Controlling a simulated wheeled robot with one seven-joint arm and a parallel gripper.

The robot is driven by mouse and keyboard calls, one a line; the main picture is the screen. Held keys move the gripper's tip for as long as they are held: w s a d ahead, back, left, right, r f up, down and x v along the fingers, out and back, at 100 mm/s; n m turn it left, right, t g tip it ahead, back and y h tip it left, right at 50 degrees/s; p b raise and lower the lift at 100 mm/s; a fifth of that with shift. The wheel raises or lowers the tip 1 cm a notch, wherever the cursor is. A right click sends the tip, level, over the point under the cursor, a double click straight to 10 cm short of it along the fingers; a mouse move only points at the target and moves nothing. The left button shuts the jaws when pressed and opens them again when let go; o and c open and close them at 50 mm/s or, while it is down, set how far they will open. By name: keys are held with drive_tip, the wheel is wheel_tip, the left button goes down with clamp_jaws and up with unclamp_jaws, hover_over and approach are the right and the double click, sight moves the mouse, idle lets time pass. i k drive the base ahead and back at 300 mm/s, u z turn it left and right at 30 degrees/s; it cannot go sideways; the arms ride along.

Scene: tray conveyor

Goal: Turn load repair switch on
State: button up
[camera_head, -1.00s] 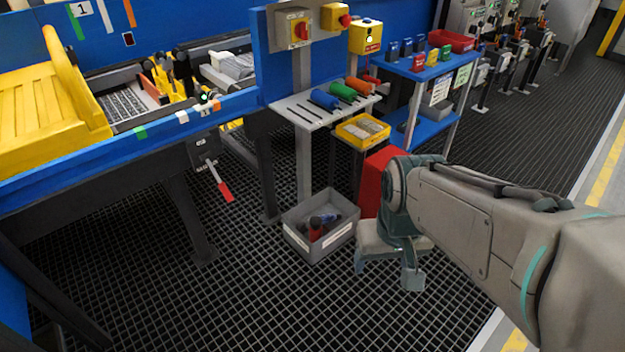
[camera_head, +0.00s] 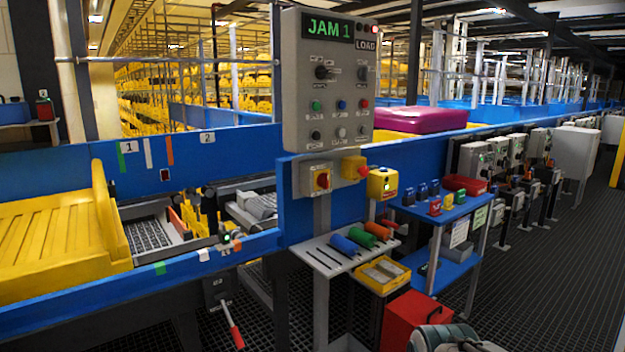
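A grey control panel (camera_head: 300,125) stands upright at the centre. Its dark display (camera_head: 329,28) reads "JAM 1" in green, and a sign beside it reads "LOAD" (camera_head: 366,44). A black rotary switch (camera_head: 321,72) is at the panel's upper left and another dark switch (camera_head: 362,73) at its upper right. Their small labels are not readable, so I cannot tell which is the load repair switch or how it is set. Below are coloured buttons and smaller knobs. Part of my arm shows at the bottom edge, well below the panel. My gripper is out of view.
Below the panel are a grey box with a red knob (camera_head: 322,181) and a yellow box (camera_head: 382,183). A tool shelf (camera_head: 325,262), a blue stand (camera_head: 450,212) and a red box (camera_head: 408,318) stand in front. The conveyor (camera_head: 150,284) runs left. Dark grated floor is open at right.

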sight(323, 180)
drive_tip(key=u, duration=0.05)
drive_tip(key=k, duration=0.5)
drive_tip(key=z, duration=0.55)
drive_tip(key=i, duration=1.65)
drive_tip(key=u, duration=0.55)
